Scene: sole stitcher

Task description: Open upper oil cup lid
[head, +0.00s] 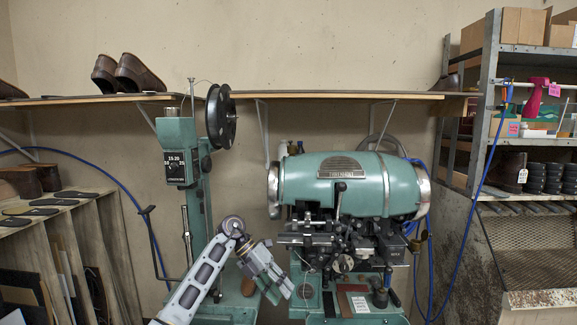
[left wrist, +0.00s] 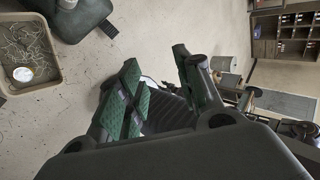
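The green sole stitcher (head: 335,185) stands in the middle of the head view, with a rounded drum housing above dark levers and linkages. A small upright fitting (head: 283,150) shows at the drum's upper left, and a small brass-coloured part (head: 415,243) sits at its lower right. I cannot tell which part is the upper oil cup, or how its lid stands. My left gripper (head: 283,290) is low, in front of and left of the machine, clear of those parts. In the left wrist view its green-padded fingers (left wrist: 160,85) are apart with nothing between them. My right gripper is out of view.
A green post with a black spool (head: 221,117) stands left of the machine. A wooden shelf (head: 330,95) with shoes runs behind. Racks stand on both sides. The left wrist view shows bare floor (left wrist: 150,25) and a tray of tangled scraps (left wrist: 48,80).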

